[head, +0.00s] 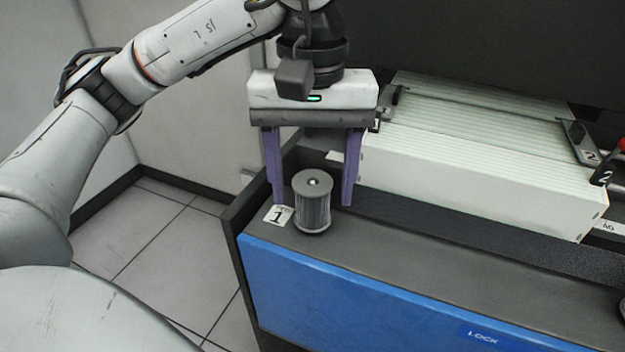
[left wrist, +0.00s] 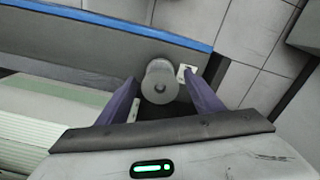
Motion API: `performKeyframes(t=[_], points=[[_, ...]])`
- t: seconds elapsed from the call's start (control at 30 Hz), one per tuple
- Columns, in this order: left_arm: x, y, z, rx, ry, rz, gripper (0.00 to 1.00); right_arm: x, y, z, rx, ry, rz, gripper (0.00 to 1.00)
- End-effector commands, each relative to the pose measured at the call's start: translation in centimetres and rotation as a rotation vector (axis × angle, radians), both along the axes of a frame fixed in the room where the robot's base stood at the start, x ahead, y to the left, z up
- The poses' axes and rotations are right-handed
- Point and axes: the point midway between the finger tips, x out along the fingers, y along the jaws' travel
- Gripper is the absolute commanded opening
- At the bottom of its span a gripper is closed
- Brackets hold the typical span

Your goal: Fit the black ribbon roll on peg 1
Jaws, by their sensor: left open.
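The black ribbon roll (head: 313,210), a dark grey ribbed cylinder, stands upright beside the label marked 1 (head: 278,215) on the machine's dark ledge. A small pale tip, apparently peg 1 (head: 313,181), shows in the middle of its top. My left gripper (head: 313,203) points down, open, with one purple finger on each side of the roll; the fingers look apart from it. In the left wrist view the roll (left wrist: 160,78) lies between the open fingertips, and the label (left wrist: 184,73) is beside it. The roll's underside is hidden. My right gripper is not in view.
A long white card stack (head: 480,165) with dark clips lies behind and right of the roll. The blue front panel (head: 420,300) drops below the ledge. A dark raised wall (head: 245,215) edges the left end. The ledge right of the roll (head: 420,255) is clear.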

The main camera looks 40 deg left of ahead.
Motion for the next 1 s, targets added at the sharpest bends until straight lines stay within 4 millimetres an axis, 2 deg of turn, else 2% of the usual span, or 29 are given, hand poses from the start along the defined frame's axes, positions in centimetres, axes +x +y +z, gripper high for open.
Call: performKeyframes(t=[0.07, 0.4, 0.53, 0.7, 1.0], points=[[0.0, 0.0, 0.5, 0.000, -0.003, 0.000, 0.60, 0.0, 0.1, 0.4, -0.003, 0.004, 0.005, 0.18], [0.1, 0.0, 7.3, 0.001, -0.005, 0.001, 0.60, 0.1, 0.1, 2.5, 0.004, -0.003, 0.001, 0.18], [0.0, 0.0, 9.2, 0.000, -0.004, 0.001, 0.60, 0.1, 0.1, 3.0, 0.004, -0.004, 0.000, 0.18], [0.0, 0.0, 10.3, 0.000, -0.001, 0.001, 0.60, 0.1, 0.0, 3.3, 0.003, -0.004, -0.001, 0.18], [0.0, 0.0, 10.3, 0.000, 0.000, 0.000, 0.60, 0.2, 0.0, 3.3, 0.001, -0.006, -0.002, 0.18]])
